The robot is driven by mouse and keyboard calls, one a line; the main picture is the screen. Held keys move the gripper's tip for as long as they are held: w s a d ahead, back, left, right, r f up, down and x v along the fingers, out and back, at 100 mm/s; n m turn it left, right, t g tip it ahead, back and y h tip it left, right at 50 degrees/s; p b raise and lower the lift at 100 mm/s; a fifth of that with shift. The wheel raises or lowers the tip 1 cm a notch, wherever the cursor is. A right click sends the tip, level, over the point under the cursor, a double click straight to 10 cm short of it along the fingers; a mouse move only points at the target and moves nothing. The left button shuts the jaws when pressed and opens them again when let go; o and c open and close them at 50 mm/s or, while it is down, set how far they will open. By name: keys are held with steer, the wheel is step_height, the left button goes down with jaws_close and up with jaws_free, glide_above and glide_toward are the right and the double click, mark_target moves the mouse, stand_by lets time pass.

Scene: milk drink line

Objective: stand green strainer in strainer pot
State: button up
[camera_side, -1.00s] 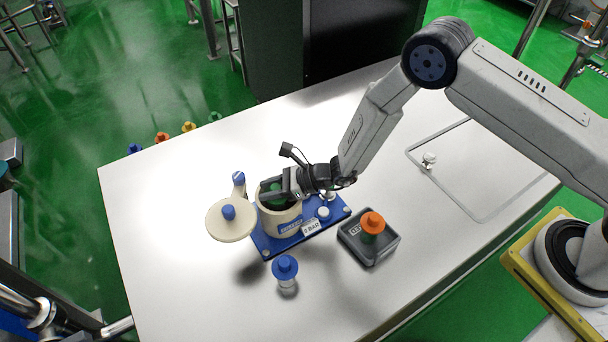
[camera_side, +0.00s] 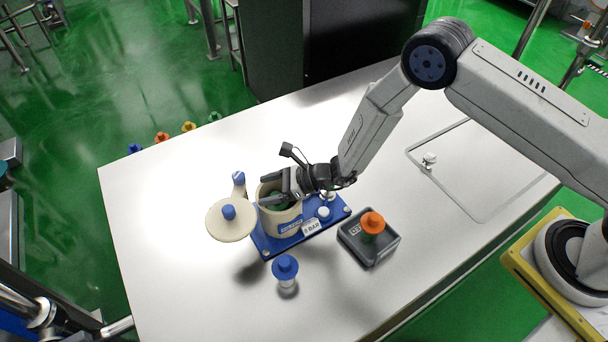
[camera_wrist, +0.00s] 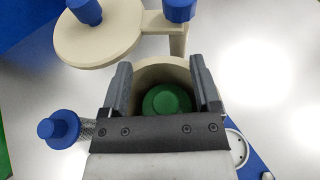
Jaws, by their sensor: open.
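The green strainer (camera_wrist: 166,101) stands inside the cream strainer pot (camera_wrist: 160,68), its round green top showing below the pot's rim in the wrist view. In the side view the pot (camera_side: 277,218) stands on a blue base, its lid swung aside to the left. My gripper (camera_side: 268,193) is over the pot mouth with its jaws open. In the wrist view the two fingers of my gripper (camera_wrist: 161,80) stand apart on either side of the green top, with a gap to it. The lower part of the strainer is hidden inside the pot.
The pot's cream lid (camera_side: 230,222) with a blue knob juts out left. A blue-topped strainer (camera_side: 286,272) stands on the table in front. An orange-topped strainer (camera_side: 372,224) stands in a dark tray (camera_side: 384,250) at right.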

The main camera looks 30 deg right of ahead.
steer(key=shift+s+d+f, duration=0.45)
steer(key=shift+d+f, duration=0.15)
steer(key=shift+f, duration=0.2)
steer(key=shift+s+d+r, duration=0.45)
steer(key=shift+d+r, duration=0.3)
steer(key=shift+d, duration=0.1)
steer(key=shift+s+d+r, duration=0.5)
steer(key=shift+d+r, duration=0.2)
steer(key=shift+d, duration=0.2)
steer(key=shift+s+d+r, duration=0.45)
steer(key=shift+d+r, duration=0.3)
steer(key=shift+d, duration=0.1)
steer(key=shift+s+r+n+g, duration=0.45)
steer(key=shift+r+n+g, duration=0.05)
steer(key=shift+r+g, duration=0.1)
steer(key=s+d+r+n+g+h, duration=0.4)
steer(key=s+d+r+n+g, duration=0.25)
steer(key=s+n, duration=0.45)
steer(key=s+d+r+n+t+h, duration=0.1)
steer(key=s+d+r+n+h, duration=0.1)
steer(key=d+r+n+h, duration=0.2)
steer(key=s+d+r+n+t+h, duration=0.2)
steer(key=d+r+n+h, duration=0.2)
steer(key=d+n, duration=0.3)
steer(key=shift+s+d+r+n, duration=0.15)
steer(key=shift+s+d+n, duration=0.25)
steer(key=shift+d, duration=1.55)
